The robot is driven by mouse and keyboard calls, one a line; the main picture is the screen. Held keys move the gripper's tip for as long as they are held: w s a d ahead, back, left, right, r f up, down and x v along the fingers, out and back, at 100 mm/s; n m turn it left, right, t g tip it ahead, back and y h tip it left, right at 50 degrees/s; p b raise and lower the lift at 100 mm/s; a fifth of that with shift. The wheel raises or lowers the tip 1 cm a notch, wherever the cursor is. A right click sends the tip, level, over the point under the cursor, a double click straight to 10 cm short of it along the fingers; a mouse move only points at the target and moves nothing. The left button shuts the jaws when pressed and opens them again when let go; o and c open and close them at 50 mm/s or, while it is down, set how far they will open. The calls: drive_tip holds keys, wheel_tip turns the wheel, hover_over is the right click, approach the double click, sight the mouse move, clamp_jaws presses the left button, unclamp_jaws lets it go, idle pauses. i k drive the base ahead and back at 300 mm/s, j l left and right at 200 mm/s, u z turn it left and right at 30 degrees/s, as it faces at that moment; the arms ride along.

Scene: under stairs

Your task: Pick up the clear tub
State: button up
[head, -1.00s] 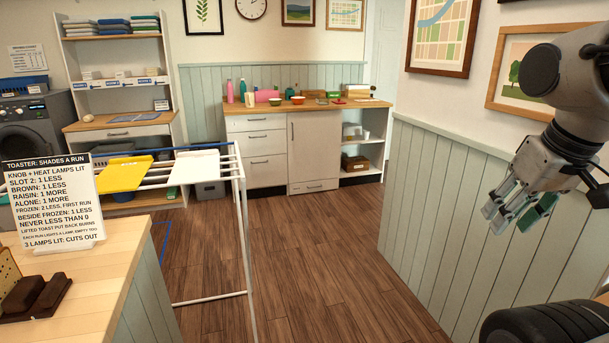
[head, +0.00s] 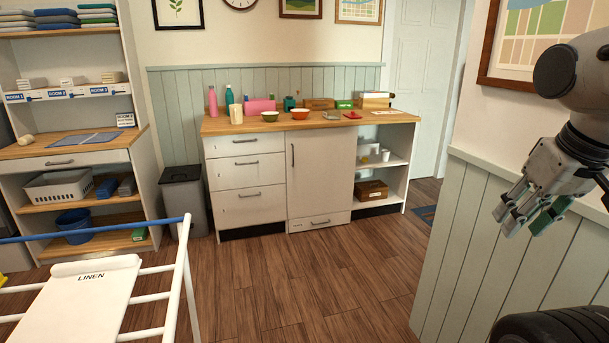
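I cannot make out a clear tub for certain. A small greyish, see-through-looking item (head: 331,115) lies on the wooden counter top (head: 222,126) across the room, between an orange bowl (head: 300,114) and a red item (head: 352,115); it is too small to tell what it is. My gripper (head: 526,222) hangs at the right side of the head view, in front of the panelled half wall and far from the counter. Its fingers look apart, with green on the inner side of one, and I see nothing held between them.
A white drying rack (head: 180,290) with a LINEN board (head: 78,300) stands close at lower left. A grey bin (head: 185,200) stands left of the counter. A panelled half wall (head: 470,240) borders the right. The wooden floor (head: 310,275) between is clear.

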sight(330, 113)
drive_tip(key=i, duration=1.4)
drive_tip(key=i+j+z, duration=0.1)
drive_tip(key=i, duration=1.25)
drive_tip(key=i+j, duration=0.15)
drive_tip(key=i, duration=1.25)
